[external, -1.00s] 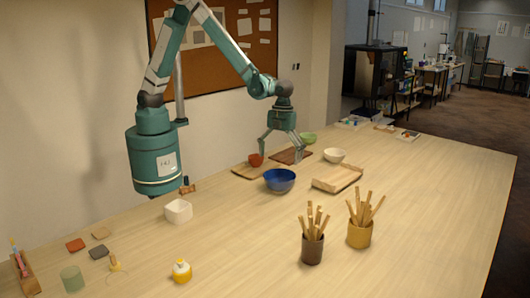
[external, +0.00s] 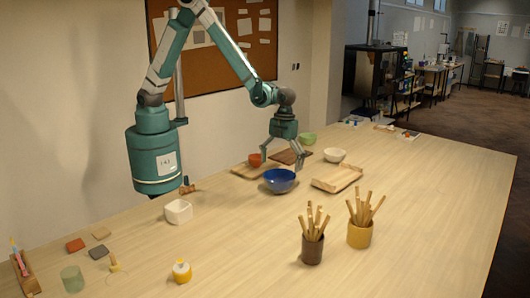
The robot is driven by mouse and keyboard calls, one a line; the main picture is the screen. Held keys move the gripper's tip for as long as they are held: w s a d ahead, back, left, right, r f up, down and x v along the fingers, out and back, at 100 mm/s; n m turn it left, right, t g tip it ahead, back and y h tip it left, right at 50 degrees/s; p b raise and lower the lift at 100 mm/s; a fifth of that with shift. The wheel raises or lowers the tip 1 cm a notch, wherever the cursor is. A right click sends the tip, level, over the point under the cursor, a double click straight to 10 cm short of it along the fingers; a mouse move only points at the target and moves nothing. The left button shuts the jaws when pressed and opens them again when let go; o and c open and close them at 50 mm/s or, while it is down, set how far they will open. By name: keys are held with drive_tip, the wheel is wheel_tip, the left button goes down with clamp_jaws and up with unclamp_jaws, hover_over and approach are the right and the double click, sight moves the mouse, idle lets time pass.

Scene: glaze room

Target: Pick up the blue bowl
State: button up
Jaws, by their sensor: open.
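The blue bowl (external: 280,183) stands upright on the wooden table, near the middle of the external view. My gripper (external: 283,165) points down with its fingers spread, just above the bowl and overlapping its far rim in the picture. One fingertip is over the left side of the bowl and the other over the right. I cannot tell whether either finger touches the rim. The gripper holds nothing.
A red-orange cup (external: 254,159) on a wooden board (external: 243,171) stands close behind left. A wooden tray (external: 337,179) lies close right, with a cream bowl (external: 334,155) behind it. Stick-filled pots (external: 359,235) stand in front. The table's right side is clear.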

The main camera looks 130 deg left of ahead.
sight(280, 177)
drive_tip(key=shift+f, duration=0.2)
drive_tip(key=shift+f, duration=0.2)
drive_tip(key=shift+d+f+p, duration=0.15)
drive_tip(key=shift+f+p, duration=0.2)
drive_tip(key=shift+f, duration=0.85)
drive_tip(key=shift+d+f+p, duration=0.1)
drive_tip(key=shift+f+p, duration=0.2)
drive_tip(key=shift+f, duration=0.9)
drive_tip(key=c, duration=1.1)
drive_tip(key=shift+o, duration=0.2)
drive_tip(key=shift+r, duration=0.1)
wheel_tip(280, 177, up, 10)
drive_tip(key=b, duration=0.1)
